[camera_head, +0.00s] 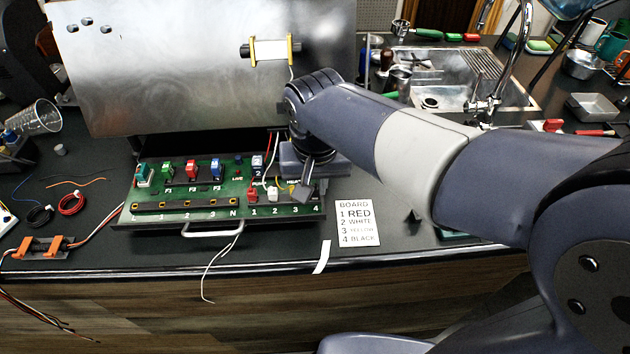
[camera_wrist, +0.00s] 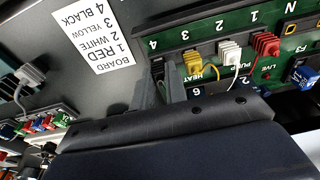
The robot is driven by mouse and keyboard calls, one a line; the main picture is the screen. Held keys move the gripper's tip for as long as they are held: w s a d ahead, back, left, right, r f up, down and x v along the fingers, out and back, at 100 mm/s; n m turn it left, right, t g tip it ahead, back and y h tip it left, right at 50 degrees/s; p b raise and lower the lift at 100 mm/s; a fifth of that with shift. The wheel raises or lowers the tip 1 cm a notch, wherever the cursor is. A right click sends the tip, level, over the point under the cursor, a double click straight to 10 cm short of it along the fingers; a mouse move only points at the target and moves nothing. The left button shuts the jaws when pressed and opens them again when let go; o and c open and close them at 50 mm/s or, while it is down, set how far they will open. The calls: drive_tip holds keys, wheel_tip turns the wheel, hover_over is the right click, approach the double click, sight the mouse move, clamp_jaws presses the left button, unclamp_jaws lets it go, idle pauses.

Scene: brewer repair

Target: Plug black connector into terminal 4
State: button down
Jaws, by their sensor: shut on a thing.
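My gripper (camera_head: 305,188) is over the right end of the green terminal board (camera_head: 178,212), close to the printed 4. In the wrist view the gripper (camera_wrist: 163,90) is shut, its fingertips beside terminal 4. A small dark piece, apparently the black connector (camera_wrist: 158,68), shows at the fingertips; the fingers hide most of it, and I cannot tell whether it is seated. The yellow connector (camera_wrist: 200,63) is at terminal 3, the white connector (camera_wrist: 230,52) at terminal 2 and the red connector (camera_wrist: 265,45) at terminal 1, each with its wire.
A card (camera_head: 358,223) lists 1 red, 2 white, 3 yellow, 4 black. A large metal panel (camera_head: 180,70) stands behind the board. Several coloured blocks (camera_head: 190,170) sit on the board's left part. A metal handle (camera_head: 213,232) is at its front. The sink (camera_head: 445,95) is at the back right.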

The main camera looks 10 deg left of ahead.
drive_tip(key=c, duration=1.3)
unclamp_jaws()
drive_tip(key=shift+c, duration=0.2)
wheel_tip(320, 180, up, 11)
drive_tip(key=s, duration=0.1)
drive_tip(key=shift+s+d+p, duration=0.2)
drive_tip(key=shift+s+p, duration=0.1)
drive_tip(key=shift+f, duration=0.2)
drive_tip(key=f, duration=0.3)
drive_tip(key=w+f, duration=0.1)
drive_tip(key=f, duration=0.3)
drive_tip(key=f+b, duration=0.1)
drive_tip(key=f, duration=0.2)
drive_tip(key=shift+w+a+f, duration=0.2)
drive_tip(key=shift+w+f, duration=0.15)
drive_tip(key=shift+r, duration=0.35)
